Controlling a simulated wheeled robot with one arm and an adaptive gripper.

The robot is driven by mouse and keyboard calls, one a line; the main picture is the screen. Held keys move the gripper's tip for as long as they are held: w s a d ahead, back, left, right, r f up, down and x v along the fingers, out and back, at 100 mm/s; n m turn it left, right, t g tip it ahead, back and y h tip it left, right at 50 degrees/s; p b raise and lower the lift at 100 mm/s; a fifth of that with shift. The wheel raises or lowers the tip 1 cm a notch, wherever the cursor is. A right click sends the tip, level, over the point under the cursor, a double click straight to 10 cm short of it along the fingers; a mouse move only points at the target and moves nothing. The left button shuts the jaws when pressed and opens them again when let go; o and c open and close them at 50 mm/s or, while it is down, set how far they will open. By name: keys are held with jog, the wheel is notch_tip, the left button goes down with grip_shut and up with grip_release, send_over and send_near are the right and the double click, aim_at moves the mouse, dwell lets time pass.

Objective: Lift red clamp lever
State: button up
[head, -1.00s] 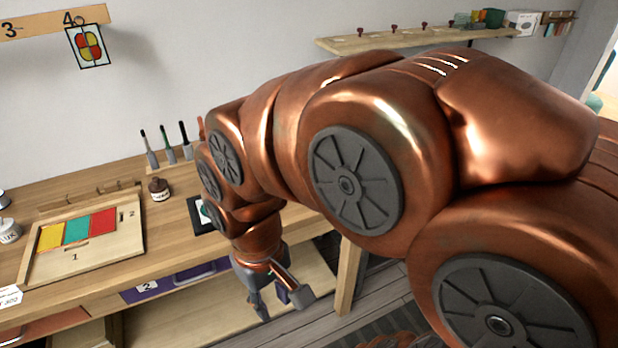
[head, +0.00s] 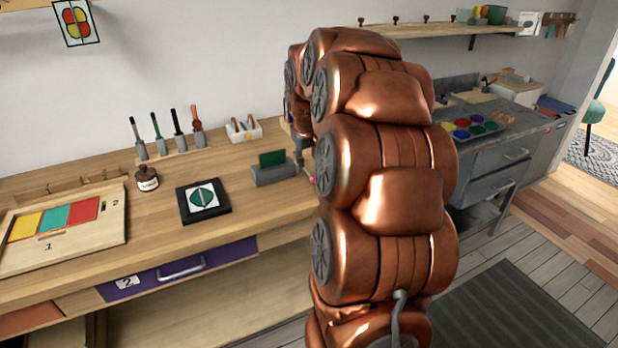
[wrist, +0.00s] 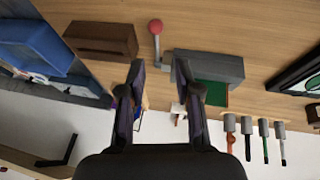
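The grey clamp (head: 274,175) stands on the bench with a green piece (head: 272,158) upright in it. It also shows in the wrist view (wrist: 215,66). The clamp's lever ends in a red ball knob (wrist: 155,26) on a short grey stem, left of the clamp body in the wrist view. The knob shows small beside my arm in the head view (head: 312,180). My gripper (wrist: 162,75) is open and empty, its two fingers apart, with the knob and stem beyond the fingertips and roughly between them. My arm largely hides the gripper in the head view.
A brown block (wrist: 102,39) and a blue bin (wrist: 38,45) lie left of the lever in the wrist view. Several upright tools (head: 180,146) and a white holder (head: 243,130) stand behind the clamp. A black framed tile (head: 203,201) lies left of it.

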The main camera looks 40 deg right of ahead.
aim_at(309, 174)
jog(key=x, duration=0.5)
jog(key=p+x, duration=0.1)
jog(key=x, duration=0.2)
jog(key=shift+d+r, duration=0.1)
jog(key=shift+d, duration=0.15)
jog(key=shift+c, duration=0.2)
grip_shut()
dwell(0.4)
